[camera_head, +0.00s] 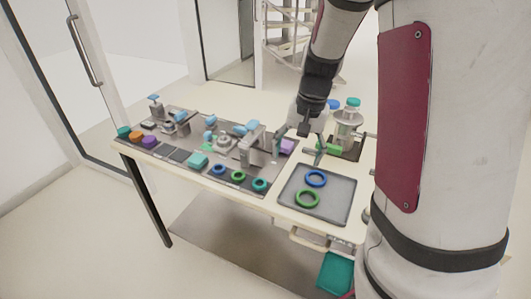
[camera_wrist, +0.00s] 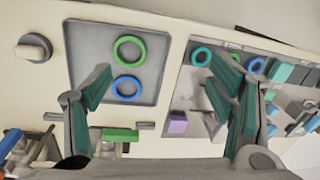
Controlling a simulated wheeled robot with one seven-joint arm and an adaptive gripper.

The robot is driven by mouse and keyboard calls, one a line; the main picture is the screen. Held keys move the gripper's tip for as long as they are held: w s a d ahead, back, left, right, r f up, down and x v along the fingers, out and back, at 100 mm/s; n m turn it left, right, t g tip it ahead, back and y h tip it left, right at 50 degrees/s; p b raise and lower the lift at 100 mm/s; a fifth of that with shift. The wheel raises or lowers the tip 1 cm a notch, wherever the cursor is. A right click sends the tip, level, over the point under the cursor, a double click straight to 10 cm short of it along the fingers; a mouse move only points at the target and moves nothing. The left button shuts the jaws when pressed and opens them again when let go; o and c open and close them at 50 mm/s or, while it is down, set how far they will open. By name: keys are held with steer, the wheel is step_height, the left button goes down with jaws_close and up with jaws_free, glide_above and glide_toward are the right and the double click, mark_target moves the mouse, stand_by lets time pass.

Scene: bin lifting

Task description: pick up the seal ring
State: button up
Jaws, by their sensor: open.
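A blue ring (camera_head: 316,179) and a green ring (camera_head: 307,198) lie flat and apart in a shallow grey tray (camera_head: 341,213) at the table's right front. In the wrist view the green ring (camera_wrist: 129,50) and the blue ring (camera_wrist: 127,89) show between and beyond the fingers, nearer the left one. My gripper (camera_head: 301,146) is open and empty above the table, behind and slightly left of the tray. Its teal-padded fingers are wide apart in the wrist view (camera_wrist: 160,82). Which ring is the seal ring I cannot tell.
A dark board (camera_head: 173,155) left of the tray holds several coloured parts, including a teal ring (camera_head: 260,184). A purple block (camera_wrist: 177,122) lies near my gripper. A green block (camera_wrist: 120,135) and a metal fixture (camera_head: 347,129) stand behind the tray.

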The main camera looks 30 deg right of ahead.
steer(key=m+g+h+p, duration=0.1)
steer(key=m, duration=0.1)
glide_above(307, 200)
step_height(307, 200, down, 5)
step_height(307, 200, down, 14)
steer(key=shift+r+p, duration=0.1)
steer(key=shift+p, duration=0.7)
steer(key=c, duration=1)
